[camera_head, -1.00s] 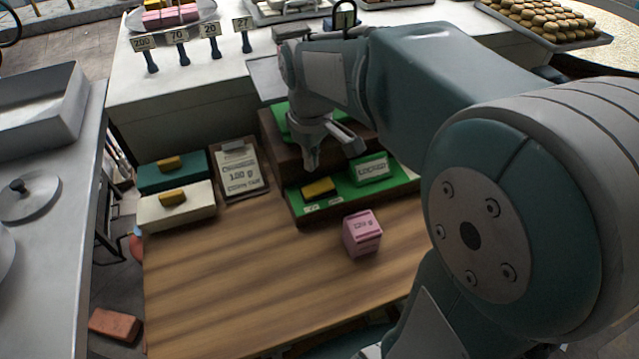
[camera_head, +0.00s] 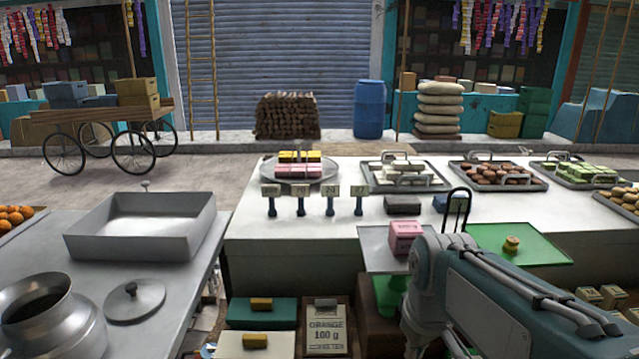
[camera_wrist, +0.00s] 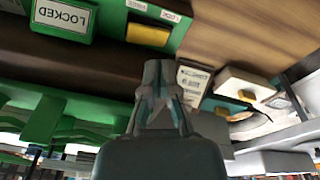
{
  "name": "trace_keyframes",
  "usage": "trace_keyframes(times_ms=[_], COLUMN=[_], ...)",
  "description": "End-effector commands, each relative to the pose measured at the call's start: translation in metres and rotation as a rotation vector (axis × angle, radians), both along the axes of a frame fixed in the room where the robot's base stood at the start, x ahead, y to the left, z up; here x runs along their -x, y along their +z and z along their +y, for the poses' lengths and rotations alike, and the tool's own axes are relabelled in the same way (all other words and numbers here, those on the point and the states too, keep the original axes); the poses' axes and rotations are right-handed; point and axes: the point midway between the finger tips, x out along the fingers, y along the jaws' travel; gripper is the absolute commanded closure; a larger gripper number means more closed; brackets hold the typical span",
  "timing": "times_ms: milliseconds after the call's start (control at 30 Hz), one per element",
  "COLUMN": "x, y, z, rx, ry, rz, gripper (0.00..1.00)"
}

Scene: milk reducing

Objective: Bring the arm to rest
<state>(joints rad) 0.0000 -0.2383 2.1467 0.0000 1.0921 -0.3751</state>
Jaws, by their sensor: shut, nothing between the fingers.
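In the wrist view, which looks turned over, my gripper (camera_wrist: 158,72) is shut with nothing between its fingers. In the head view my arm (camera_head: 480,295) is folded at the lower right, its wrist hanging down and the fingertips near or past the bottom edge. In the wrist view a green box marked LOCKED (camera_wrist: 62,18) and a yellow block (camera_wrist: 148,35) show at the upper left, apart from the fingers. An order card (camera_wrist: 190,82) shows beyond the fingertips.
A pink block (camera_head: 404,236) sits on a grey plate (camera_head: 377,262) close to my arm. A green board (camera_head: 540,258) lies to its right. Number tags (camera_head: 314,190) and food trays (camera_head: 405,178) stand on the white counter. A metal pot (camera_head: 40,312) is at left.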

Motion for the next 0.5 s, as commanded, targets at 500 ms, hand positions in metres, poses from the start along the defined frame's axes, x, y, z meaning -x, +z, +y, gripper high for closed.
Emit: trace_keyframes(times_ms=[500], x=[0.087], y=[0.01], z=[0.0], rx=[-0.091], ry=[-0.305], rz=[-0.299], gripper=[1.0])
